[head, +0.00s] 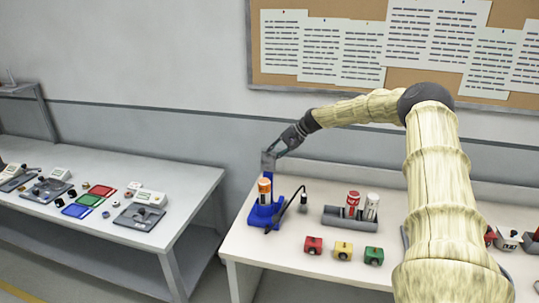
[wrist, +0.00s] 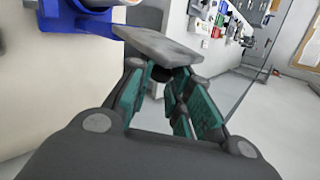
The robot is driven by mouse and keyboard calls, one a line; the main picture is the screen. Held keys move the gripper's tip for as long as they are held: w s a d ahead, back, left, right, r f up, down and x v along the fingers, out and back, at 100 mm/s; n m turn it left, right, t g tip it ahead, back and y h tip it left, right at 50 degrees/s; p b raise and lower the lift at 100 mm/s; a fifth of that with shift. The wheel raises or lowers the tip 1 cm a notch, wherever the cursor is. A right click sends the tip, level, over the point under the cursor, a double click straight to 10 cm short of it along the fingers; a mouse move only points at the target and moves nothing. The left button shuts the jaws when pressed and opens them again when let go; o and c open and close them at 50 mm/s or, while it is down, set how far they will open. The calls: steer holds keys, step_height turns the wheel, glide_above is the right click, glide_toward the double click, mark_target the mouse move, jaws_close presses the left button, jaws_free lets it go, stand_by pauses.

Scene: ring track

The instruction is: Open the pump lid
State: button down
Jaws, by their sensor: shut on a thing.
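The pump (head: 264,213) is a blue body at the left end of the right table, with an orange-and-white cylinder (head: 265,188) standing in it. The pump lid (head: 268,160) is a grey plate raised above the pump, tilted up at its back. My gripper (head: 279,151) is at the lid, reaching in from the upper right. In the wrist view the teal finger pads (wrist: 163,82) close on a dark part at the underside of the grey lid (wrist: 165,48). The blue pump body (wrist: 68,18) shows at upper left there. The exact grip point is partly hidden by the fingers.
A black curved piece (head: 289,208) stands just right of the pump. A grey rack (head: 349,219) holds a red and a white cylinder. Red, yellow (head: 343,250) and green blocks lie in front. The left table (head: 110,235) is separate, across a gap.

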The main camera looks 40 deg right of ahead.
steer(key=shift+d, duration=0.1)
steer(key=c, duration=1.4)
jaws_free()
steer(key=shift+o, duration=0.2)
steer(key=v, duration=1.2)
steer(key=shift+d, duration=0.2)
steer(key=shift+d+f, duration=0.15)
